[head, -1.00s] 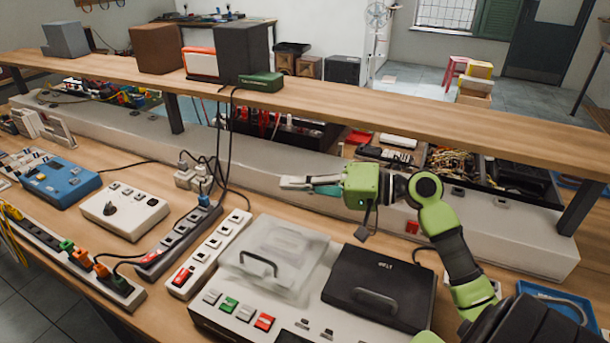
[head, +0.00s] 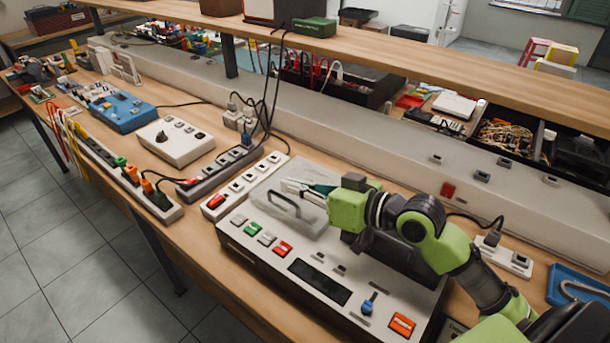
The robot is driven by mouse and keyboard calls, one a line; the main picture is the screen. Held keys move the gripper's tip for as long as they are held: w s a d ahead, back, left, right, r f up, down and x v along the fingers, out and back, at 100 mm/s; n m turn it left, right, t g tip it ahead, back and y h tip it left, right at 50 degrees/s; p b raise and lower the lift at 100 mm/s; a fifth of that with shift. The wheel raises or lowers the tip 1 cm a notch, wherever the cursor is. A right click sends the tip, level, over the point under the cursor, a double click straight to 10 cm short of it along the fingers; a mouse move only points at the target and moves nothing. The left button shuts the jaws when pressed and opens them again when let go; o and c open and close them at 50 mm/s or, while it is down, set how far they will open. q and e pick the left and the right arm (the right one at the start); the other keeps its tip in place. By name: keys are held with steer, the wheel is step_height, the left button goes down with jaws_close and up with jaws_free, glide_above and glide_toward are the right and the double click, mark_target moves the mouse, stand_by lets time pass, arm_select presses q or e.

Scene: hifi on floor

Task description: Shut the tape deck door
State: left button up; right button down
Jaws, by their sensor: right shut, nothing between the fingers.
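The tape deck (head: 335,275) is a pale panel on a dark base at the front of the bench. Its left end carries a clear door (head: 270,190) with a dark loop handle (head: 287,208). Whether that door is fully down or slightly raised I cannot tell. A black lid (head: 400,258) on its right side is mostly hidden behind my right arm. My right gripper (head: 300,187) is shut and empty, its fingertips pointing left over the clear door, close to the handle's far side. Contact is not clear. My left gripper is out of view.
A white power strip (head: 245,185) lies just left of the deck. A grey strip (head: 220,173), a white box (head: 175,142) and a blue box (head: 122,110) stand further left. A wooden shelf (head: 400,55) runs behind. A blue tray (head: 580,287) is at right.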

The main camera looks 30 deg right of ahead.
steer(key=shift+s+a+f, duration=0.15)
steer(key=shift+a+f, duration=0.1)
steer(key=shift+f, duration=0.3)
steer(key=shift+a+f+n, duration=0.1)
steer(key=shift+f+n, duration=0.1)
steer(key=shift+n, duration=0.2)
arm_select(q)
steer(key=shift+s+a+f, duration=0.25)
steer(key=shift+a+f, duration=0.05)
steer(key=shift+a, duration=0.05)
arm_select(e)
steer(key=shift+s+f, duration=0.1)
steer(key=shift+h, duration=0.3)
steer(key=r+p, duration=0.2)
steer(key=r, duration=0.1)
steer(key=r+p, duration=0.1)
steer(key=p, duration=0.1)
steer(key=shift+w+d+r, duration=0.2)
steer(key=shift+w+d, duration=0.05)
steer(key=shift+s+d, duration=0.25)
steer(key=shift+d, duration=0.05)
arm_select(q)
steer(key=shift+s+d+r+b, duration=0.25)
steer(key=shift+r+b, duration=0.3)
steer(key=shift+b, duration=0.05)
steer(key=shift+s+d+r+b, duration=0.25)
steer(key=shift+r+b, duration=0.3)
arm_select(e)
steer(key=v, duration=0.9)
steer(key=shift+s, duration=0.2)
